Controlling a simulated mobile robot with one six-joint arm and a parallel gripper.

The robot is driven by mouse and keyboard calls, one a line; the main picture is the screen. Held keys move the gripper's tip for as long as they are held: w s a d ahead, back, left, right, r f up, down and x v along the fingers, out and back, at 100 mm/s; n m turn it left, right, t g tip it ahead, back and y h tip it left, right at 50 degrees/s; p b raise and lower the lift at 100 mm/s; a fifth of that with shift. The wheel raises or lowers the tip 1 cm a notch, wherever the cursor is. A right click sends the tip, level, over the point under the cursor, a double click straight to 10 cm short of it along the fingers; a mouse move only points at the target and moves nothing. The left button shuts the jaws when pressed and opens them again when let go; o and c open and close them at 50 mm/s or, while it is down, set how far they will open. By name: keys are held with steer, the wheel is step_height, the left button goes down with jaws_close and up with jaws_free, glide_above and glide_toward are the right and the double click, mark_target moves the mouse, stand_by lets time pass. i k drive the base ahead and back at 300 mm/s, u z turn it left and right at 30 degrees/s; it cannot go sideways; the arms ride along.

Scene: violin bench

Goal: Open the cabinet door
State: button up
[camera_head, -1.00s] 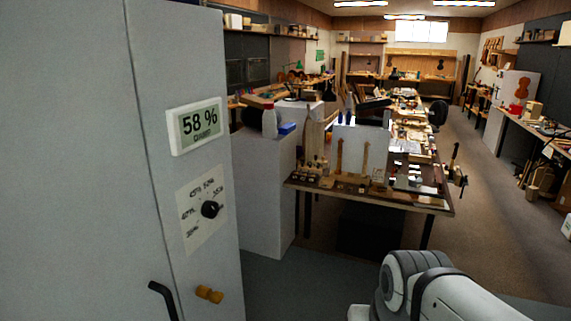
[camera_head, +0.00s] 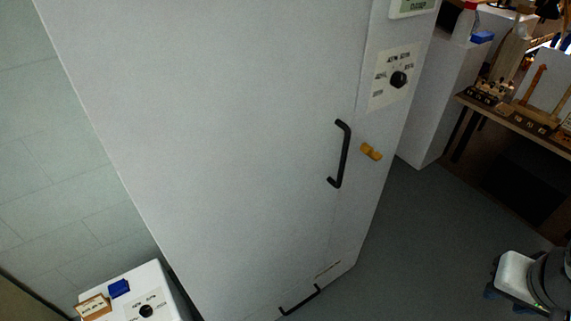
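The tall pale grey cabinet fills the middle of the head view. Its closed door (camera_head: 230,130) carries a black vertical bar handle (camera_head: 344,155) near its right edge. A small yellow-orange turn latch (camera_head: 371,152) sits just right of the handle, on the strip beside the door. A dial (camera_head: 398,79) and part of a display (camera_head: 411,6) are above it. The end of my arm with my gripper (camera_head: 515,285) shows in the lower right corner, well apart from the cabinet. Its fingers cannot be made out clearly.
A second black handle (camera_head: 300,301) is low on the cabinet front. A small white unit (camera_head: 165,290) with a dial and a blue item on it stands at lower left. A workbench (camera_head: 520,117) is at right. Bare floor (camera_head: 425,235) lies between cabinet and arm.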

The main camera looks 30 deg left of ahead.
mark_target(226, 124)
steer(key=z, duration=0.35)
steer(key=k, duration=0.15)
steer(key=u, duration=1.85)
steer(key=i, duration=0.4)
steer(key=u, duration=0.35)
steer(key=k, duration=0.5)
steer(key=z, duration=0.3)
steer(key=i, duration=0.6)
